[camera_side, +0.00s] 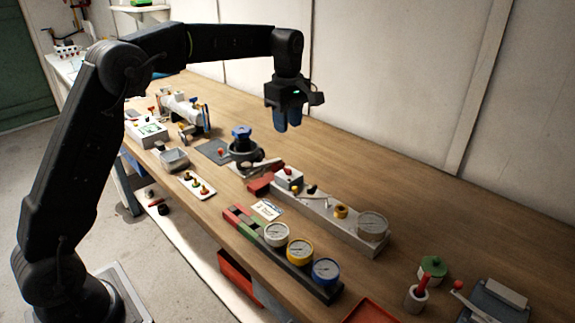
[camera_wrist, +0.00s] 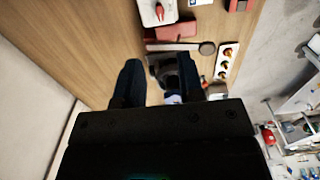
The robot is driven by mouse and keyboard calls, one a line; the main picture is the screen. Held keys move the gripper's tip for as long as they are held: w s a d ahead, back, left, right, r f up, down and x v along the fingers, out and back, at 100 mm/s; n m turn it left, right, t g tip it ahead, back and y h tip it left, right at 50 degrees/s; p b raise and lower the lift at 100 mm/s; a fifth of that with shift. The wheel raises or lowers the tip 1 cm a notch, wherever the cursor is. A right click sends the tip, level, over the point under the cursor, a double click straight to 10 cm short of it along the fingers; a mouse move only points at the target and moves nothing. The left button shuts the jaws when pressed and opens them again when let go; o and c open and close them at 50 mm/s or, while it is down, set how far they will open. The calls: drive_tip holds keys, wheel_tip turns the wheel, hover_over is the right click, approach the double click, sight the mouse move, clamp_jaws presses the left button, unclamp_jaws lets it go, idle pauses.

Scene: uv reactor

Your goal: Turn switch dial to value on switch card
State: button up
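My gripper (camera_side: 287,122) hangs pointing down above the bench, its two fingers apart with nothing seen between them. In the wrist view my gripper (camera_wrist: 160,72) also shows open. A white box with a red knob (camera_side: 288,177) sits at the left end of a long grey base; it may be the switch dial. It also seems to show at the top of the wrist view (camera_wrist: 157,12). A small white card (camera_side: 267,210) lies in front of that base; its print is too small to read, and I cannot tell if it is the switch card. My gripper is well above both and touches neither.
A blue-topped round device (camera_side: 241,143) stands below and left of my gripper. A rack with three gauges (camera_side: 299,252) is near the front edge. The bench along the wall is clear.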

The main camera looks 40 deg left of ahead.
sight(288, 172)
wheel_tip(288, 172, down, 12)
drive_tip(key=shift+f, duration=0.25)
drive_tip(key=shift+c, duration=0.2)
clamp_jaws()
